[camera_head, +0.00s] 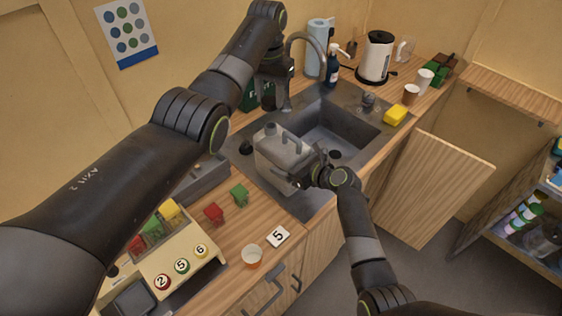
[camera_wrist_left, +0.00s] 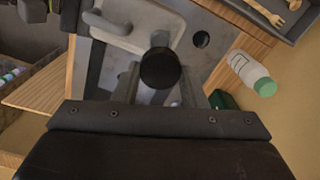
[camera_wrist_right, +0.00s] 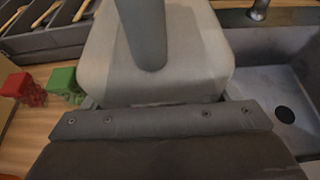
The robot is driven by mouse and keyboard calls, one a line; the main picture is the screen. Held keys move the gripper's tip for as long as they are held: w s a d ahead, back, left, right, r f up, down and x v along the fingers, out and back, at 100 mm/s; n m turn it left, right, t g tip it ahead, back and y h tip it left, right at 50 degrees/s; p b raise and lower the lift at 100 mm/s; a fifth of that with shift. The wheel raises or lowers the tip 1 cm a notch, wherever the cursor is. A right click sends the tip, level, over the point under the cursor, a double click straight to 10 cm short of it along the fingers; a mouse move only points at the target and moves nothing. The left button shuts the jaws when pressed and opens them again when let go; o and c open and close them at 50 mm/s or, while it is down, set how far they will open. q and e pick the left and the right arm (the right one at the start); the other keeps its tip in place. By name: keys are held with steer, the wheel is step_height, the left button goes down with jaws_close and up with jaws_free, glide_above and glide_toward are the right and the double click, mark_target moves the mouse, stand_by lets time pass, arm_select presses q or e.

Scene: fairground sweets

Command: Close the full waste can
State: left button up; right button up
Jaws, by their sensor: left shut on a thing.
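The waste can (camera_head: 277,160) is a pale grey canister with a handle and a short neck, standing upright on the drainer beside the sink. My left gripper (camera_head: 285,104) is just above its neck, shut on a black cap (camera_wrist_left: 160,70). The neck shows beyond the cap in the left wrist view; a small gap between cap and neck seems to show in the head view. My right gripper (camera_head: 305,180) is at the can's near right side, its fingers spread wide.
The sink basin (camera_head: 335,135) and tap (camera_head: 310,38) lie right of and behind the can. A soap bottle (camera_head: 333,68), kettle (camera_head: 376,57) and yellow sponge (camera_head: 396,115) stand around the basin.

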steer(key=c, duration=0.7)
arm_select(q)
glide_above(271, 125)
steer(key=shift+f, duration=2.5)
steer(key=shift+f, duration=0.1)
steer(key=shift+f, duration=0.75)
steer(key=shift+f, duration=0.6)
